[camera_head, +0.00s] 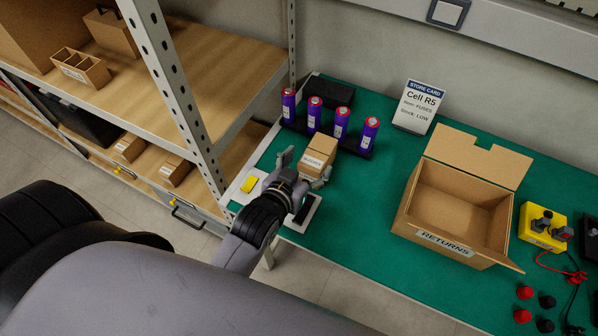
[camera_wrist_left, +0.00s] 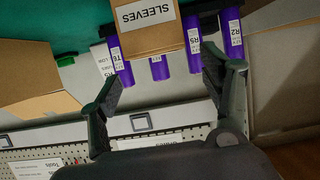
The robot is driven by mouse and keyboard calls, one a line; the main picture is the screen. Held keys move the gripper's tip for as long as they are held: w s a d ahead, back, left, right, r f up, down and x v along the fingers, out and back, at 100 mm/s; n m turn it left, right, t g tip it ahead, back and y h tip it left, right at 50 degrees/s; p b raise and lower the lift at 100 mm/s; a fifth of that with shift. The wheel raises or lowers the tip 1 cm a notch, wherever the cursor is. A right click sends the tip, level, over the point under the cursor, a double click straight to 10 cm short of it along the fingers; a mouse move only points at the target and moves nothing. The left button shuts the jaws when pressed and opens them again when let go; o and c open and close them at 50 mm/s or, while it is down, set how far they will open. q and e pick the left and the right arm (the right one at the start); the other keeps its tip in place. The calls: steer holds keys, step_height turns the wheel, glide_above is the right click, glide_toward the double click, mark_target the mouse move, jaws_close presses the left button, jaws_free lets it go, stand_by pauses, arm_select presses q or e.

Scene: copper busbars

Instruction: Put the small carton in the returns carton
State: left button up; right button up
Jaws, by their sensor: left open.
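The small carton (camera_head: 317,156) is a brown box on the green table, with a white label that reads SLEEVES in the left wrist view (camera_wrist_left: 152,38). My left gripper (camera_head: 303,170) is open, its fingers spread on either side of the carton's near part. In the left wrist view the fingers (camera_wrist_left: 160,78) are apart and the carton shows ahead between them; I cannot tell whether they touch it. The returns carton (camera_head: 447,242) stands to the right with its flaps open and a RETURNS label; its visible inside looks empty. My right gripper is not in view.
Several purple cells (camera_head: 314,114) stand in a dark rack (camera_head: 355,149) just behind the small carton. A store card (camera_head: 415,107) stands behind. A yellow device (camera_head: 543,228) is right of the returns carton. A metal shelf post (camera_head: 175,85) rises at left. Green table between the cartons is clear.

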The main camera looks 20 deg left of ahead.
arm_select(q)
steer(key=v, duration=0.5)
stand_by(0.5)
